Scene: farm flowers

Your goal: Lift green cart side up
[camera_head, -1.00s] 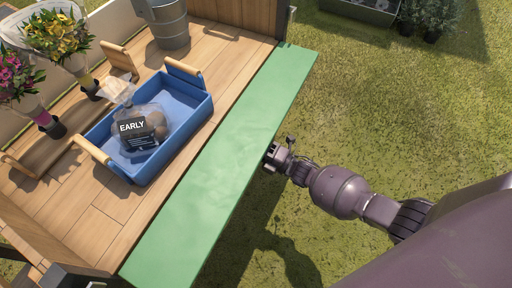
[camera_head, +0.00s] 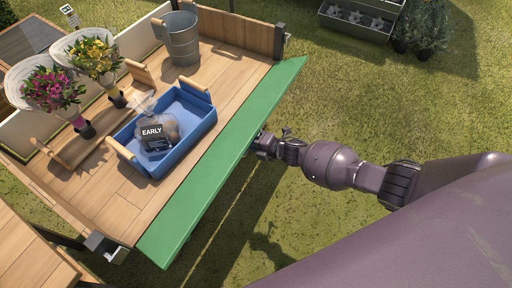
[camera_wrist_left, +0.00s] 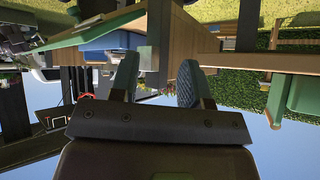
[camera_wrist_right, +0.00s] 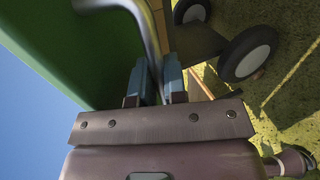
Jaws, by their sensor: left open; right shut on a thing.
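The green cart side (camera_head: 228,160) is a long panel along the right edge of the wooden cart bed. It sits at a slant, its outer edge away from the bed. My right gripper (camera_head: 262,143) is at the outer edge of the panel, partly hidden by it. In the right wrist view the right gripper (camera_wrist_right: 157,85) is shut on a grey metal handle (camera_wrist_right: 148,35) beside the green panel (camera_wrist_right: 50,45). My left gripper (camera_wrist_left: 157,80) is open and empty in the left wrist view; it is outside the head view.
On the bed (camera_head: 105,208) stand a blue crate (camera_head: 192,133) with a bag labelled EARLY (camera_head: 158,132), a metal bucket (camera_head: 181,38) and two flower bouquets (camera_head: 52,92). Open grass lies right of the cart.

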